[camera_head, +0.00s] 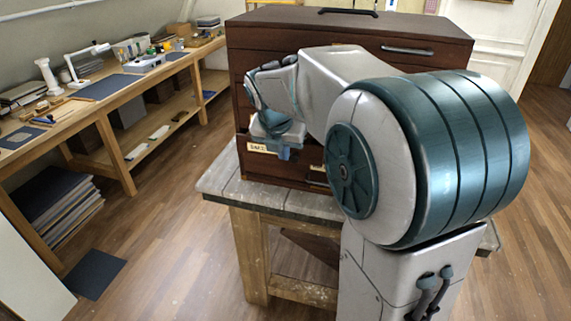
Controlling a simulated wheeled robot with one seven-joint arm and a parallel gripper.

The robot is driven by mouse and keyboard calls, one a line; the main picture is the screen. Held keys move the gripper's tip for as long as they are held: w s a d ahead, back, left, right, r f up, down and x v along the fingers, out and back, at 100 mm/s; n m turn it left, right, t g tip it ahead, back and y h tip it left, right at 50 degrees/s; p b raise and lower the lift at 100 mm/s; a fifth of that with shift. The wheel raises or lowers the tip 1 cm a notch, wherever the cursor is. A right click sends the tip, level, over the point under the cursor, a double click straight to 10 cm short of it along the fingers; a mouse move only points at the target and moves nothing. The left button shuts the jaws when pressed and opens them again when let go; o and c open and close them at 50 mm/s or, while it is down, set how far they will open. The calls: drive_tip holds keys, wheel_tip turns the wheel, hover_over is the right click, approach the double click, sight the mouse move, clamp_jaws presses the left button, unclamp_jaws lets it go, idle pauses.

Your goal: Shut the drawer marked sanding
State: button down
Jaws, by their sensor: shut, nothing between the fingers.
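A dark brown wooden drawer chest (258,43) stands on a small bench in front of me. A pale label (262,148) shows low on its left front, its lettering too small to read surely. I cannot tell which drawer is marked sanding, or how far any drawer stands out, because my arm covers most of the front. My gripper (284,152) is shut and empty, pointing down close to the lower left front, just right of the label. I cannot tell whether it touches the chest.
The chest stands on a worn bench (222,183) with wooden legs. A long workbench (80,110) with a lamp and tools runs along the left wall. Dark sheets are stacked (60,205) below it. The wooden floor (170,220) between the benches is clear.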

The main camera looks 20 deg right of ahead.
drive_tip(key=d+f+m+t+h+b, duration=0.1)
drive_tip(key=d+f+m+t+b, duration=0.2)
drive_tip(key=d+m+t+b, duration=0.6)
drive_tip(key=s+a+f+t+y+b, duration=0.35)
drive_tip(key=s+f+y+b, duration=0.25)
drive_tip(key=s+y+b, duration=0.4)
drive_tip(key=h, duration=0.2)
approach(291, 159)
drive_tip(key=w+a, duration=0.2)
drive_tip(key=a, duration=0.2)
drive_tip(key=shift+t, duration=0.45)
drive_tip(key=shift+w+d+f, duration=0.25)
drive_tip(key=shift+w+d, duration=0.35)
drive_tip(key=shift+w, duration=0.3)
drive_tip(key=shift+w+d+f, duration=0.25)
drive_tip(key=shift+w+d, duration=0.3)
drive_tip(key=shift+w, duration=0.35)
